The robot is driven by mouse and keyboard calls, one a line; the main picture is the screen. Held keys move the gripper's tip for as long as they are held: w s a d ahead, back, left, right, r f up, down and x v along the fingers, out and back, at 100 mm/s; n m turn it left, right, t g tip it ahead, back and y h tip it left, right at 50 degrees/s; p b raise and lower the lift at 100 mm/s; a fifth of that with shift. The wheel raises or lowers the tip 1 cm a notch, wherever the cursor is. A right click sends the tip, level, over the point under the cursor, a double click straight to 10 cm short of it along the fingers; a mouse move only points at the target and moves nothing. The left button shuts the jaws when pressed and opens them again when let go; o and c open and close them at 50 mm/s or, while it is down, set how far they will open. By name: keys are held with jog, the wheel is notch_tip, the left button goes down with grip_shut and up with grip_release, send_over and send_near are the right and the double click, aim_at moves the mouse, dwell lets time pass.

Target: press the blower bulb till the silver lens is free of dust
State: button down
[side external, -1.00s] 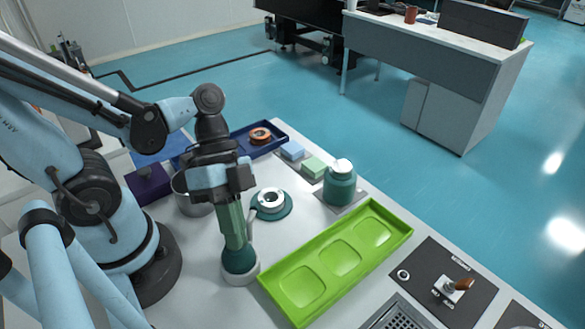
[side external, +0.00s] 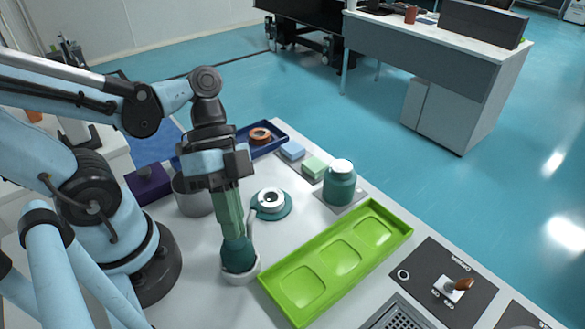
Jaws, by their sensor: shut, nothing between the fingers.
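The teal blower bulb (side external: 238,257) sits upright in a white ring-shaped base on the table. A thin grey nozzle (side external: 250,224) rises from its base toward the lens. My gripper (side external: 235,236) points down with its green fingers shut and empty; the fingertips are at the top of the bulb and appear to touch it. The silver lens (side external: 270,196), a pale ring with a dark centre, rests on a round teal holder (side external: 287,208) right of my gripper. The lens is too small here to tell whether dust is on it.
A green three-hollow tray (side external: 300,287) lies right of the bulb. A grey pot (side external: 192,198) stands behind my gripper. A teal jar (side external: 340,186), small blue and green blocks, and a navy tray (side external: 272,148) with a copper ring are farther back. A switch panel (side external: 430,262) is at right.

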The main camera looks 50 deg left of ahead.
jog(key=shift+r, duration=2.45)
jog(key=shift+w+a+f, duration=0.1)
jog(key=shift+w+f, duration=0.05)
jog(key=shift+w, duration=0.05)
jog(key=w+a+n+t+y, duration=0.7)
jog(key=w+a+n+t, duration=0.2)
jog(key=w+n, duration=0.4)
jog(key=shift+w+a+f+t, duration=0.15)
jog(key=shift+a+f+t, duration=0.25)
jog(key=shift+a, duration=0.2)
